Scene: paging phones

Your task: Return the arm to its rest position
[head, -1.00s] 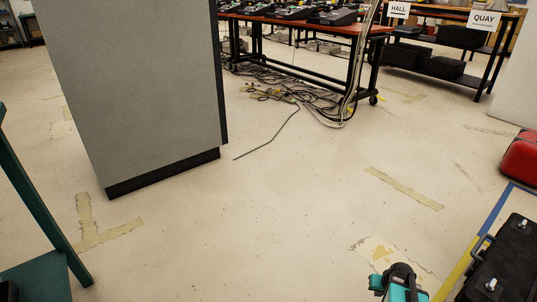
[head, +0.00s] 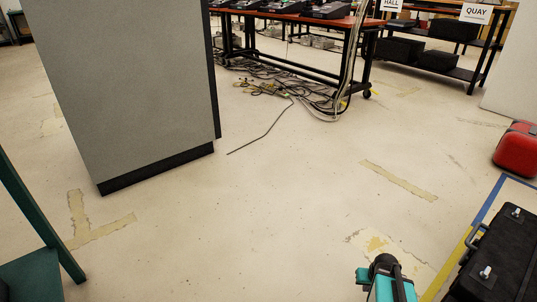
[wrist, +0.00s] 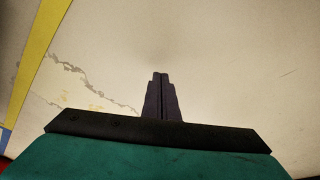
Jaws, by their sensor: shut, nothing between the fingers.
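My gripper (wrist: 160,76) points out over bare floor in the wrist view. Its two dark fingers are together with nothing between them. In the head view, a teal and black part of my arm shows at the bottom edge, right of centre. The fingers cannot be made out there.
A grey partition (head: 130,90) stands at left, with a green frame (head: 35,215) at the left edge. A table (head: 300,20) with phones and loose cables (head: 310,97) is at the back. A black case (head: 500,255) and a red case (head: 518,150) sit at right. The middle floor is clear.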

